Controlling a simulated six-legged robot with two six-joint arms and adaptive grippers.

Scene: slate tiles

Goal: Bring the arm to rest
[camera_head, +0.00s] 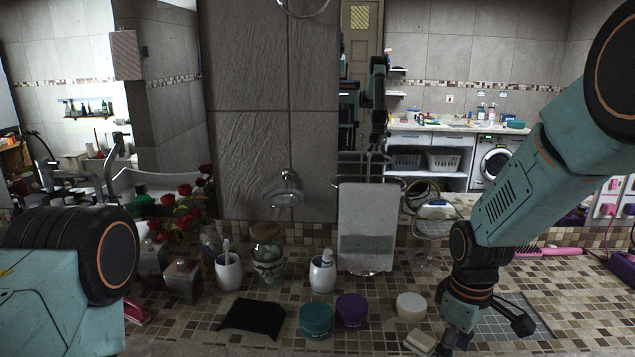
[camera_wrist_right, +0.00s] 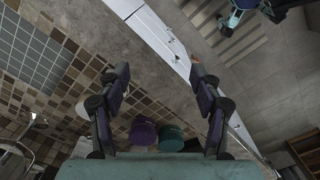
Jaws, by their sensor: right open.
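My right arm comes in from the right in the head view. Its right gripper (camera_head: 468,340) hangs low over the tiled counter (camera_head: 570,300), beside a pale soap bar (camera_head: 419,342), partly cut off by the lower edge. The right wrist view shows the two fingers (camera_wrist_right: 158,72) spread wide with nothing between them. A purple jar (camera_wrist_right: 143,132) and a teal jar (camera_wrist_right: 170,138) show near the gripper's base there. At the lower left of the head view only a thick joint of my left arm shows. The left gripper is out of view.
On the counter stand a teal jar (camera_head: 316,319), a purple jar (camera_head: 352,310), a cream jar (camera_head: 411,306), white cups (camera_head: 322,276) and a black cloth (camera_head: 253,318). A round mirror (camera_head: 422,198) and a pink comb (camera_head: 550,251) are behind. A towel (camera_head: 367,225) hangs at the back.

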